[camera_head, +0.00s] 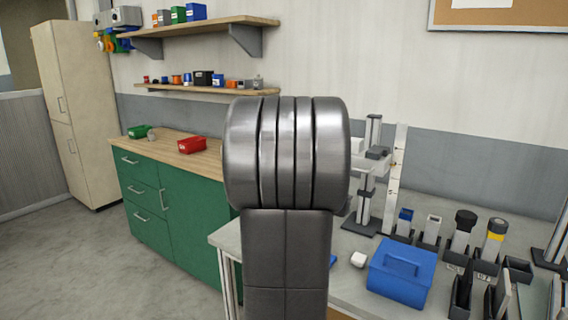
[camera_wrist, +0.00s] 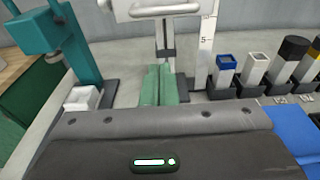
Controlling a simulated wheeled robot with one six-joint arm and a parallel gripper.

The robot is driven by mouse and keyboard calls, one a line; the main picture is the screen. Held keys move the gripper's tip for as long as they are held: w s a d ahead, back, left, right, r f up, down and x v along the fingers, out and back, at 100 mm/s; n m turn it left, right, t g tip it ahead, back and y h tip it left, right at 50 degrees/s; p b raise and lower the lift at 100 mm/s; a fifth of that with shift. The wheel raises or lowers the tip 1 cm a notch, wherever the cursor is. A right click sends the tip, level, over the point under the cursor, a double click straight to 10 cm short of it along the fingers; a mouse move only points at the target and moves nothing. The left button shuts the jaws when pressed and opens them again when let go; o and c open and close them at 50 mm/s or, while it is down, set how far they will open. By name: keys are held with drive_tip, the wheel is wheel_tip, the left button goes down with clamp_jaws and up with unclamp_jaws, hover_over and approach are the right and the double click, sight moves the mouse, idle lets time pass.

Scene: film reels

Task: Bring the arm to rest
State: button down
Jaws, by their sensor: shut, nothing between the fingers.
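My arm (camera_head: 286,155) rises upright in the middle of the head view, a rounded metallic joint above a dark link. It hides part of the wall, the green cabinet and the grey workbench behind it. My gripper cannot be made out in the head view. In the wrist view my gripper (camera_wrist: 159,82) shows as two green fingers side by side beyond the dark wrist housing. The fingers are shut with nothing between them. They point toward a grey stand on the bench.
A teal device (camera_wrist: 65,45) stands left of the fingers. The green cabinet (camera_head: 185,235) is behind at left; open floor (camera_head: 70,270) lies before it.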

drive_tip(key=w+d+r+p, duration=0.2)
drive_tip(key=w+d+p, duration=0.2)
drive_tip(key=w+p, duration=0.1)
drive_tip(key=shift+w+r+p, duration=0.35)
drive_tip(key=shift+p, duration=0.3)
drive_tip(key=shift+f, duration=0.15)
drive_tip(key=s+a+f+b, duration=0.2)
drive_tip(key=s+a+b, duration=0.3)
drive_tip(key=s+b, duration=0.2)
drive_tip(key=w+d+r+p, duration=0.2)
drive_tip(key=w+d+p, duration=0.3)
drive_tip(key=w+p, duration=0.2)
wheel_tip(320, 180, down, 14)
drive_tip(key=b, duration=0.2)
drive_tip(key=b+v, duration=0.1)
drive_tip(key=v, duration=0.5)
drive_tip(key=shift+r+b, duration=0.25)
drive_tip(key=shift+b, duration=0.15)
idle(0.8)
